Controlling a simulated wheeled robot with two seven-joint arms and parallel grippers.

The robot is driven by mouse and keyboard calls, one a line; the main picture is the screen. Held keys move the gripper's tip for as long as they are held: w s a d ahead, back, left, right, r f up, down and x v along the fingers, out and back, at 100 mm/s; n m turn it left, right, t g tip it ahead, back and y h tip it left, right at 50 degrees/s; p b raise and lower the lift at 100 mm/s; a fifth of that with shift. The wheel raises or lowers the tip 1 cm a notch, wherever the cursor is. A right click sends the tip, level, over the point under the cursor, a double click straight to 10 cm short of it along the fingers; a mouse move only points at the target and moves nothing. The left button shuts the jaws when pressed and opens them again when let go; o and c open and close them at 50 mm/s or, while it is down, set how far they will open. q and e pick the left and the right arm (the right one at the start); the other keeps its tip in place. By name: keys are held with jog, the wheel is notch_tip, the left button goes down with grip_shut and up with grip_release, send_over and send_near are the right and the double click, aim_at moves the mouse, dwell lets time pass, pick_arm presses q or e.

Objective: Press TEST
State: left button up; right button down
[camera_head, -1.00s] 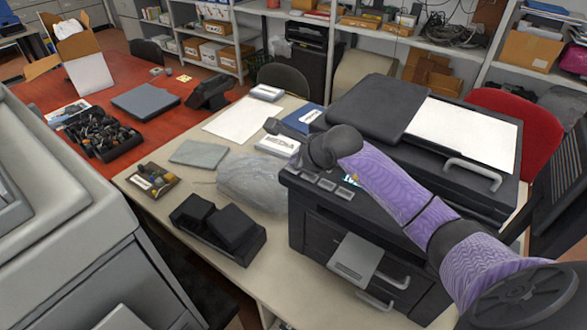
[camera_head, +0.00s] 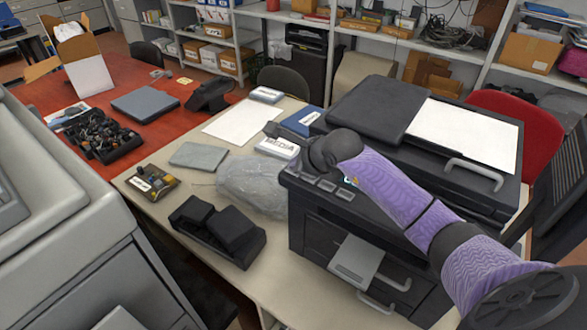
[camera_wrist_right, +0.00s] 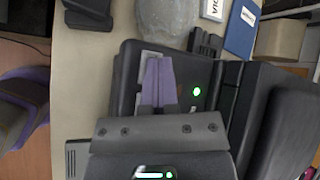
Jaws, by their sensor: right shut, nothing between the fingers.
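The dark printer (camera_head: 465,195) stands on the right of the table with a row of grey buttons (camera_head: 326,185) on its front left panel. No TEST label can be read. My right arm reaches over this panel from the right, and its dark wrist hides part of it. In the right wrist view my right gripper (camera_wrist_right: 158,62) is shut and empty, its purple fingers over a grey strip (camera_wrist_right: 147,60) on the panel. Whether the tips touch a button cannot be told. A small green light (camera_wrist_right: 197,91) glows beside the fingers. My left gripper is not in view.
A clear plastic bag (camera_head: 252,187) lies left of the printer. A white box (camera_head: 277,147) and a blue box (camera_head: 302,120) lie behind it. A black double-block device (camera_head: 217,230) sits near the front edge. An open flap (camera_head: 355,260) juts from the printer's front.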

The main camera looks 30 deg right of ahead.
jog(key=shift+r+p, duration=0.5)
jog(key=shift+r, duration=0.3)
notch_tip(320, 180, up, 5)
jog(key=p, duration=0.3)
jog(key=shift+p, duration=0.4)
